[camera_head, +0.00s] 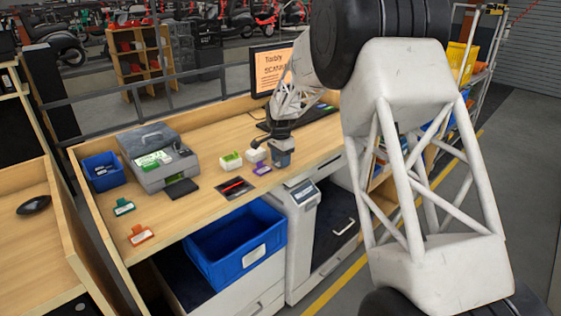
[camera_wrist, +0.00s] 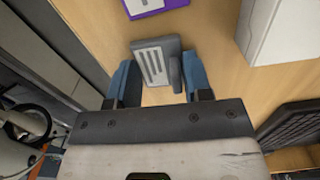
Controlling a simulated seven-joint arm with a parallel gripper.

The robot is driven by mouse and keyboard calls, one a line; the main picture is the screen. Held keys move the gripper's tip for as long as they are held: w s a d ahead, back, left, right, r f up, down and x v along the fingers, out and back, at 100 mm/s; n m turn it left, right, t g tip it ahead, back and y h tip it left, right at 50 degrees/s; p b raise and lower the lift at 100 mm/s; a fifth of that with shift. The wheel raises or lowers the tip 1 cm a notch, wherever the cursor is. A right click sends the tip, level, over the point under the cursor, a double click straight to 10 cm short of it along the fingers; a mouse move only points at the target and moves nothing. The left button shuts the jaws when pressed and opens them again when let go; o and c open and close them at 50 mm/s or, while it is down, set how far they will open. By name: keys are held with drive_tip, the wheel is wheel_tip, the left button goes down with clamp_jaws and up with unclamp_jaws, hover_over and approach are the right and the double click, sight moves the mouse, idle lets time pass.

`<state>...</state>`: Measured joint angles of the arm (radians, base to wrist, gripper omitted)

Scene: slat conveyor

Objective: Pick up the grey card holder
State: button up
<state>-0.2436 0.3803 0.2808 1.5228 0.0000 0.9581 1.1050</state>
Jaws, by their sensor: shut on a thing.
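The grey card holder (camera_wrist: 153,63) has a light striped face and shows in the wrist view between the two blue fingertips of my gripper (camera_wrist: 160,82). My gripper is shut on it. In the head view my gripper (camera_head: 282,148) is over the right part of the wooden desk, with the grey holder at its tip. The gripper hides part of the holder there, and I cannot tell whether the holder touches the desk.
A purple holder (camera_head: 262,169) and two white-bodied items (camera_head: 231,160) lie close left of my gripper. A monitor (camera_head: 272,70) stands behind. Left are a grey box-like device (camera_head: 158,164), a blue bin (camera_head: 103,181), and green (camera_head: 123,207) and orange (camera_head: 141,235) holders. A blue tote (camera_head: 240,262) is below.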

drive_tip(key=shift+r, duration=0.15)
drive_tip(key=shift+r, duration=1.45)
drive_tip(key=shift+s+d+r, duration=0.1)
drive_tip(key=shift+s+r, duration=0.1)
drive_tip(key=shift+s, duration=0.05)
drive_tip(key=s+d, duration=0.1)
drive_tip(key=s, duration=0.6)
drive_tip(key=s+d+r, duration=0.1)
drive_tip(key=s+d, duration=0.1)
drive_tip(key=s, duration=0.6)
drive_tip(key=shift+d+r, duration=0.2)
drive_tip(key=shift+d, duration=0.1)
drive_tip(key=shift+a, duration=0.1)
drive_tip(key=w+a+r, duration=0.1)
drive_tip(key=a+r, duration=0.2)
drive_tip(key=a, duration=1.6)
drive_tip(key=shift+w+f, duration=0.1)
drive_tip(key=shift+f, duration=0.05)
drive_tip(key=shift+f, duration=3.05)
